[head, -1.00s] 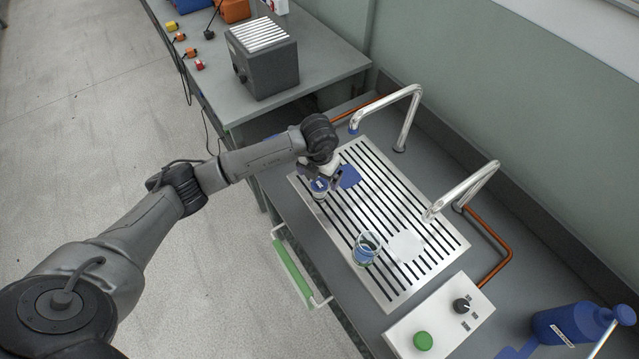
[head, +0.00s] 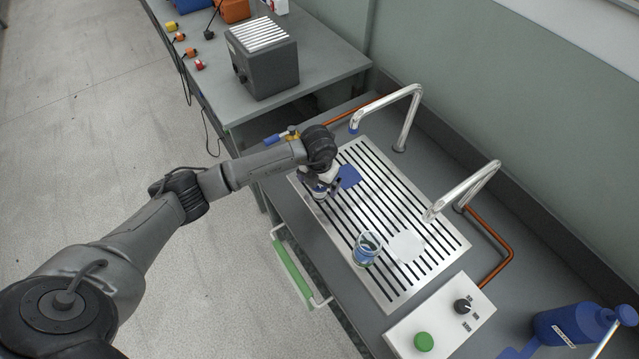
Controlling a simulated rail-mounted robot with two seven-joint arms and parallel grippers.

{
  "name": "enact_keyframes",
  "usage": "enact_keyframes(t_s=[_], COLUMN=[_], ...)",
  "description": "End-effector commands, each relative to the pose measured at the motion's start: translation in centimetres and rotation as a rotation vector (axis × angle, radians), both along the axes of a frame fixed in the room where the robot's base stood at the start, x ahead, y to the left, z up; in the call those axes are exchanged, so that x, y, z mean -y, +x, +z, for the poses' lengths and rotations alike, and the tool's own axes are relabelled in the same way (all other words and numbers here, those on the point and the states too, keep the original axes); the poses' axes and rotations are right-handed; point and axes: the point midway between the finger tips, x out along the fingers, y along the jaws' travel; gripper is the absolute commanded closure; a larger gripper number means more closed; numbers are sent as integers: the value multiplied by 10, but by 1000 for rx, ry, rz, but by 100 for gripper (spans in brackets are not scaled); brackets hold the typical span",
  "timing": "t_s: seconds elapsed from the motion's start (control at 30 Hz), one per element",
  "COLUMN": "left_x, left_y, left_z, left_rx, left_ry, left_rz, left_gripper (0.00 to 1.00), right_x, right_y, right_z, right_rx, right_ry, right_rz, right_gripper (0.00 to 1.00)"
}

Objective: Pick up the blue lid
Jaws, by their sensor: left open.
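A small jar with a blue lid (head: 319,189) stands near the left edge of the slotted metal grate (head: 375,292). My left gripper (head: 320,190) is open at the lid, with its fingers around or just over it. The fingers and wrist hide much of the lid and jar, and I cannot tell whether they touch. A flat blue patch (head: 349,177) lies on the grate just right of the gripper. My right gripper is not in view.
An open glass jar (head: 366,249) and a flat white patch (head: 407,246) are on the grate. Two bent metal pipes (head: 411,115) (head: 470,186) rise along its right side. A control box (head: 440,322) and blue bottle (head: 575,323) are nearer me.

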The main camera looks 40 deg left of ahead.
Motion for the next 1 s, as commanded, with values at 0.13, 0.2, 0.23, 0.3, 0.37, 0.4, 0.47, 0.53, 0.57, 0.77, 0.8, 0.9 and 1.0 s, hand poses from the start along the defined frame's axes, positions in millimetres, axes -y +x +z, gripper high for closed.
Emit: enact_keyframes(t_s=[0.13,0.2,0.23,0.3,0.37,0.4,0.47,0.53,0.57,0.77,0.8,0.9,1.0], left_x=[0,0,0,0,0,0,0,0,0,0,0,0,0], left_y=[0,0,0,0,0,0,0,0,0,0,0,0,0], left_z=[-1,-1,-1,-1,-1,-1,-1,-1,-1,-1,-1,-1,-1], left_rx=[0,0,0,0,0,0,0,0,0,0,0,0,0], left_ry=[0,0,0,0,0,0,0,0,0,0,0,0,0], left_rz=[0,0,0,0,0,0,0,0,0,0,0,0,0], left_gripper=[4,4,4,4,5,8,14,21,24,43,47,56,56], right_x=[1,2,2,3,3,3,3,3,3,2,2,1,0], right_y=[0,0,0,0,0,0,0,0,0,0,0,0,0], right_z=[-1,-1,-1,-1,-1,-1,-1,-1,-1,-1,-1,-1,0], right_rx=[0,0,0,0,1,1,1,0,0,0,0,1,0], right_ry=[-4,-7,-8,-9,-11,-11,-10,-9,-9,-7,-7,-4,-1], right_rz=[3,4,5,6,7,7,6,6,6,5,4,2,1], right_gripper=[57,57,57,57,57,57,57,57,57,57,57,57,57])
